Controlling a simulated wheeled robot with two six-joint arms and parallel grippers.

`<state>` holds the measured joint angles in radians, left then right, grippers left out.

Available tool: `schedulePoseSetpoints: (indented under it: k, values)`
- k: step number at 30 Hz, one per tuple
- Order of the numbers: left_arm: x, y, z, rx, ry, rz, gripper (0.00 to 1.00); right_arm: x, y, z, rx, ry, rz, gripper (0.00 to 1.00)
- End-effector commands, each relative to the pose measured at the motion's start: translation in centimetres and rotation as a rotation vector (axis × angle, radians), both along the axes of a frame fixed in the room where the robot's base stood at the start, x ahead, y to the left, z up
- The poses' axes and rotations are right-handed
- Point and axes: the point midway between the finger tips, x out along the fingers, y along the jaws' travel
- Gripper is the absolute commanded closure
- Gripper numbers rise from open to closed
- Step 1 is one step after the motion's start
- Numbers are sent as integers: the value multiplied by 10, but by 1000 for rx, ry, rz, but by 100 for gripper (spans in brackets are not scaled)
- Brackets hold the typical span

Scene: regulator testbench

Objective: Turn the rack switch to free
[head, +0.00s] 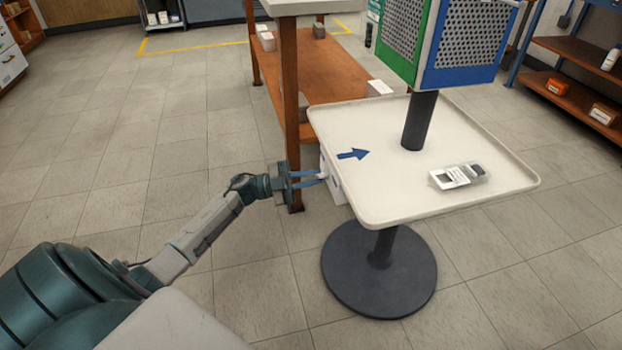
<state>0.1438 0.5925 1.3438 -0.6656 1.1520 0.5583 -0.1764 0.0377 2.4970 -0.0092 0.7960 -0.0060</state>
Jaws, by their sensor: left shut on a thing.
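The rack has green and blue perforated panels (467,45) on a dark post above a cream tray (400,190). A white switch box (334,184) sits at the tray's left edge, partly hidden under it. My left gripper (322,177) reaches in from the left, its blue fingers shut on the small pale rack switch at the box's left face. The fingers cover most of the switch, so I cannot tell which position it is in. My right gripper is not in view.
A grey and white device (457,176) lies on the tray's right part. The round dark base (345,285) stands below. A wooden bench leg (291,110) rises close behind my left gripper. Floor at left is clear.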

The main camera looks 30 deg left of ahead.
Motion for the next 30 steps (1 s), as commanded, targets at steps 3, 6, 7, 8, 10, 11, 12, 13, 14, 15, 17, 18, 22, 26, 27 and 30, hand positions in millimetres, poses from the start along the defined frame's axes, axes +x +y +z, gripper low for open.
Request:
schedulePoseSetpoints:
  k: [3,6,7,8,10,11,12,13,14,15,17,18,22,26,27,30]
  values:
    - [-1,0,-1,6,-2,-1,100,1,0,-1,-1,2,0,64]
    - [0,0,-1,6,-2,-1,100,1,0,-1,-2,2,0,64]
    - [0,0,-1,6,-2,-1,100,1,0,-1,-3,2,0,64]
    - [0,0,-1,6,-2,-1,100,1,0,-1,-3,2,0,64]
    - [0,0,-1,5,-2,-1,100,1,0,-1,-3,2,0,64]
    - [0,0,-1,5,-2,-1,100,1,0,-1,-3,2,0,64]
    - [0,0,-1,5,-2,-1,82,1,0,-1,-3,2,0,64]
    - [0,0,-1,5,-2,0,76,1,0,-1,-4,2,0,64]
    - [0,0,-1,5,-2,0,71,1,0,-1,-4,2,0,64]
    - [0,0,-1,5,-2,0,66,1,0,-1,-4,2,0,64]
    - [0,0,-1,5,-2,0,66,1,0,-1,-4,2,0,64]
    - [0,0,0,4,-2,-1,66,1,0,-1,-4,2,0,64]
    - [0,0,0,3,-2,0,66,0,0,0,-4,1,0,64]
    - [-3,5,-2,5,1,0,66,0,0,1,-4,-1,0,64]
    - [-6,9,-3,5,2,1,66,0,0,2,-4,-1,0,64]
    - [-15,23,-8,6,3,1,66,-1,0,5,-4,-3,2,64]
